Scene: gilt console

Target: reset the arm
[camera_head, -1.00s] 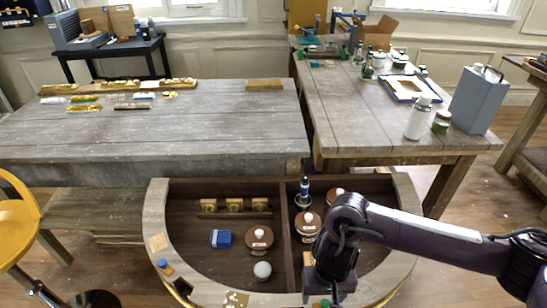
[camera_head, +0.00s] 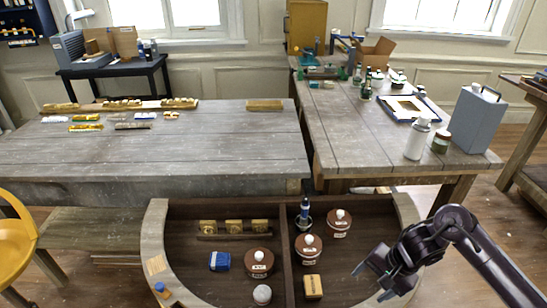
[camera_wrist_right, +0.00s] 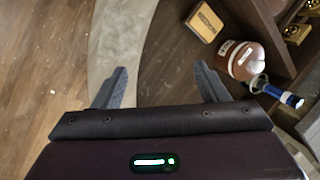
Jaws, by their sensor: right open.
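My right gripper (camera_head: 372,283) is open and empty over the right end of the half-round console (camera_head: 157,215). My left gripper is not in view.
The console's right part holds brown lidded jars (camera_head: 308,246), a blue-topped tool (camera_head: 304,212) and a tan block (camera_head: 313,287). Its left part holds a blue box (camera_head: 220,261), a white ball-like knob (camera_head: 262,294) and gilt pieces (camera_head: 233,226). Wooden tables (camera_head: 150,160) stand behind.

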